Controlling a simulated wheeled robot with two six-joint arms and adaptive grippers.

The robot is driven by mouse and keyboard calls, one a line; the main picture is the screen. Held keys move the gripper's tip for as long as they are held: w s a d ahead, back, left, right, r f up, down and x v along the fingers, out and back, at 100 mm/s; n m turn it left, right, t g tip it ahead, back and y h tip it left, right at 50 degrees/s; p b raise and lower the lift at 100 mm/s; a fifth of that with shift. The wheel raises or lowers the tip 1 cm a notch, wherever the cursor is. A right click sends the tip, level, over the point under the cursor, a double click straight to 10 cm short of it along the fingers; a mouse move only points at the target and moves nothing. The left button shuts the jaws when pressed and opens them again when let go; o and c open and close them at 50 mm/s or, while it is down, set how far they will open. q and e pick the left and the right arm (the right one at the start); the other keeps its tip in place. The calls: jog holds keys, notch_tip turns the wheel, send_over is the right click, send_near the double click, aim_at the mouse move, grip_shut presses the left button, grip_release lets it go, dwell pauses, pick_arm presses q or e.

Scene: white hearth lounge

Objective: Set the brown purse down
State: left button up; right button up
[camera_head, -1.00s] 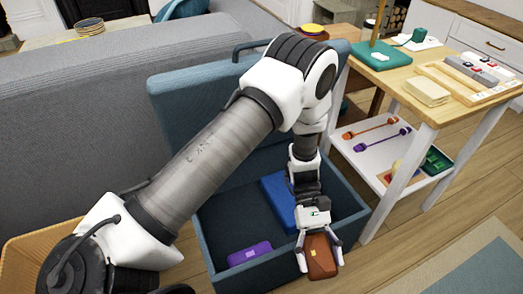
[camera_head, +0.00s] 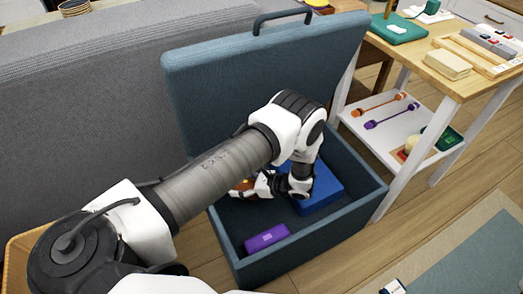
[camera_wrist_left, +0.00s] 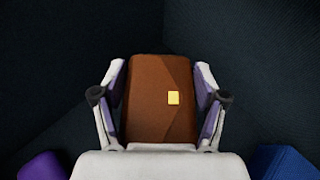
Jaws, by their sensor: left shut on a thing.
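The brown purse (camera_head: 241,187), with a small yellow clasp, is inside the open blue-grey storage box (camera_head: 300,252), toward its back left. My left arm partly hides it in the head view. My left gripper (camera_head: 248,188) is shut on the purse. The left wrist view shows the purse (camera_wrist_left: 150,100) with a finger of the gripper (camera_wrist_left: 160,88) on each side. I cannot tell whether the purse touches the box floor. My right gripper is not in view.
A purple purse-like item (camera_head: 266,238) lies at the box's front left. A larger blue item (camera_head: 324,190) lies at its right. The raised lid (camera_head: 265,75) stands behind. A wooden table (camera_head: 455,80) with a lower shelf is at the right, and a grey sofa (camera_head: 85,120) at the left.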

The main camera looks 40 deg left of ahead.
aim_at(242, 201)
pick_arm(q)
notch_tip(242, 201, down, 8)
jog(key=b, duration=0.3)
jog(key=shift+r, duration=0.1)
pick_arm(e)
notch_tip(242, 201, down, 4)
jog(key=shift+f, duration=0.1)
pick_arm(q)
jog(key=shift+f, duration=0.2)
jog(key=o, duration=1.2)
jog(key=shift+c, duration=0.2)
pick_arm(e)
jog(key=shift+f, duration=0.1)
pick_arm(q)
jog(key=shift+r, duration=0.3)
jog(key=p+v, duration=0.1)
jog(key=v, duration=0.6)
jog(key=shift+w+d+p, duration=0.1)
jog(key=shift+d+p, duration=0.15)
jog(key=shift+p, duration=0.15)
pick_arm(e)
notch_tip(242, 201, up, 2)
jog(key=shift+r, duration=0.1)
